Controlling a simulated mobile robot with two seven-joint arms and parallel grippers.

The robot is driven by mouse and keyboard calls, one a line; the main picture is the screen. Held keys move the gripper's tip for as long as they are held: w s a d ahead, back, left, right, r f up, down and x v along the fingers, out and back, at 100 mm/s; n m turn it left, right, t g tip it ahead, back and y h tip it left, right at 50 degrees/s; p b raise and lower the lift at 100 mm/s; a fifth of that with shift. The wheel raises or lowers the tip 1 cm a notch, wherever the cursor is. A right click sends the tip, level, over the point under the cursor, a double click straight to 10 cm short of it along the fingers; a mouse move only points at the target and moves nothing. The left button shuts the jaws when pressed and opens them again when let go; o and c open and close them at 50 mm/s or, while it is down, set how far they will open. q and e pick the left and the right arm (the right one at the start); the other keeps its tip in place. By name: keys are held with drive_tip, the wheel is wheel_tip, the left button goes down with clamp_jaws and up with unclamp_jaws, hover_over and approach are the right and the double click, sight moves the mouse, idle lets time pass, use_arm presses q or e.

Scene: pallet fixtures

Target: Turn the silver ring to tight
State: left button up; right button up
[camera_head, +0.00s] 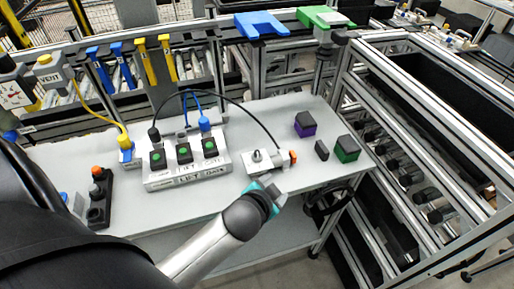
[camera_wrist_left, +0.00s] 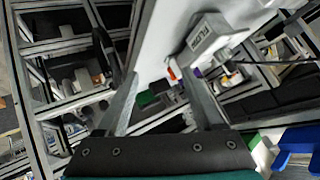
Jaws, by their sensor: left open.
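A small white block (camera_head: 268,163) stands on the table near its front edge. A silver round part (camera_head: 257,156) stands up on its left side, and an orange cap (camera_head: 293,156) sits at its right end. I cannot tell for sure which part is the silver ring. My left gripper (camera_head: 273,190) is just in front of the block, apparently apart from it, its fingers hard to make out. In the left wrist view its two fingers (camera_wrist_left: 163,92) are spread and empty, with an orange part (camera_wrist_left: 174,69) seen beyond the gap. My right gripper is not in view.
A white box with green buttons (camera_head: 188,165) stands left of the block, joined by a black cable. A purple-sided block (camera_head: 305,125), a small black block (camera_head: 321,150) and a green-sided block (camera_head: 347,149) stand to the right. A metal frame rack (camera_head: 375,95) borders the right side.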

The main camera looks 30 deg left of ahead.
use_arm(q)
drive_tip(key=w+d+r+m+t+h, duration=0.25)
drive_tip(key=w+r+m+t, duration=0.2)
drive_tip(key=r, duration=0.45)
drive_tip(key=w+d+r+m+t+h, duration=0.2)
drive_tip(key=w+d+r+m+t, duration=0.15)
drive_tip(key=w+r, duration=0.35)
drive_tip(key=s+d+r+m+g+h+p, duration=0.1)
drive_tip(key=s+d+r+m+g+h, duration=0.1)
drive_tip(key=d+r+m+g+h, duration=0.6)
drive_tip(key=s+d+r+m+g+h, duration=0.1)
drive_tip(key=d+m+h, duration=0.3)
drive_tip(key=m, duration=0.8)
drive_tip(key=m+g+y+p, duration=0.1)
drive_tip(key=m+g+y, duration=0.8)
drive_tip(key=y, duration=0.7)
hover_over(257, 151)
wheel_tip(257, 151, down, 8)
drive_tip(key=shift+h, duration=0.25)
wheel_tip(257, 151, down, 14)
drive_tip(key=shift+f+p, duration=0.25)
drive_tip(key=shift+p, duration=0.2)
